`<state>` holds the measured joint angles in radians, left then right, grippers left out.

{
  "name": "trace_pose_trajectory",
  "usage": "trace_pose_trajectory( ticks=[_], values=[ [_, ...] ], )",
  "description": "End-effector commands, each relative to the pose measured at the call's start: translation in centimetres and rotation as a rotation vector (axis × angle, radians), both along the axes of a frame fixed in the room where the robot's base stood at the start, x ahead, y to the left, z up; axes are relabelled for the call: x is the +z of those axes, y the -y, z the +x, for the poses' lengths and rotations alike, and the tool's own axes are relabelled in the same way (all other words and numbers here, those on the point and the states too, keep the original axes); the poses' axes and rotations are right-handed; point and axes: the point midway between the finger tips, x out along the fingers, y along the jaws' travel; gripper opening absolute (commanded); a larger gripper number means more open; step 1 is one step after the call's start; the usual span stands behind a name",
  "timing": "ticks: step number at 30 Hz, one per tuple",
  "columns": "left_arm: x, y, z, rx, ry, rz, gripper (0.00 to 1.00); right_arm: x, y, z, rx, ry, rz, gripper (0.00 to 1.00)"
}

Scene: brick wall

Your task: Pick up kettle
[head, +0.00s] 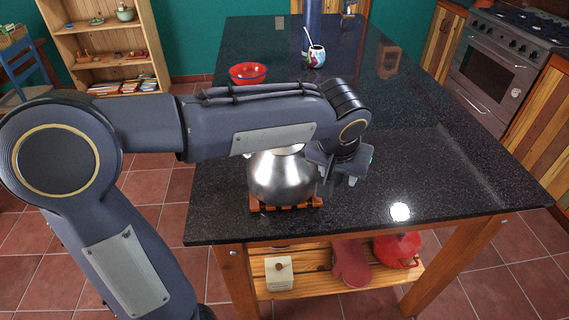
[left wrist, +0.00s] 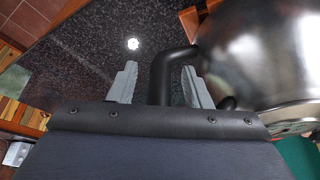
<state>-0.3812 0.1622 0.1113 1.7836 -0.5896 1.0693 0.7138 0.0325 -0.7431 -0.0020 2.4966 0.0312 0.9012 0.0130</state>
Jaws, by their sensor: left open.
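A shiny steel kettle (head: 283,178) stands on a wooden trivet (head: 286,203) near the front left of the black countertop. My left arm crosses in front of its top, hiding its lid and upper part. My left gripper (head: 338,180) is at the kettle's right side, pointing down. In the left wrist view the kettle body (left wrist: 265,60) fills the upper right. The kettle's black handle (left wrist: 172,70) runs between the two open fingers of the left gripper (left wrist: 160,85); contact with either finger cannot be told. My right gripper is not in view.
A red bowl (head: 248,74) and a colourful cup (head: 316,56) stand farther back on the black counter (head: 430,180). The counter right of the kettle is clear. A red pot (head: 398,249) sits on the shelf below. A stove (head: 497,62) stands at right.

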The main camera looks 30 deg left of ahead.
Motion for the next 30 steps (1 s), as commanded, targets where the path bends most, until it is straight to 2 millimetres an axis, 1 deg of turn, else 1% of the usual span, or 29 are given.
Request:
trace_pose_trajectory(
  ticks=[3,13,14,30],
  values=[
    [0.03,-0.01,-0.01,0.001,0.000,0.000,0.44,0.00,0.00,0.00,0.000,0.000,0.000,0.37],
    [0.06,-0.01,-0.03,0.001,0.000,0.000,0.01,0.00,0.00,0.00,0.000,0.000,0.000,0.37],
    [0.06,-0.01,-0.03,0.001,0.000,0.000,0.00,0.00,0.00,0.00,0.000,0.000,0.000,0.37],
    [0.09,-0.01,-0.04,0.001,0.000,0.000,0.00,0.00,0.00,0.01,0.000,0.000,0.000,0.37]
  ],
)
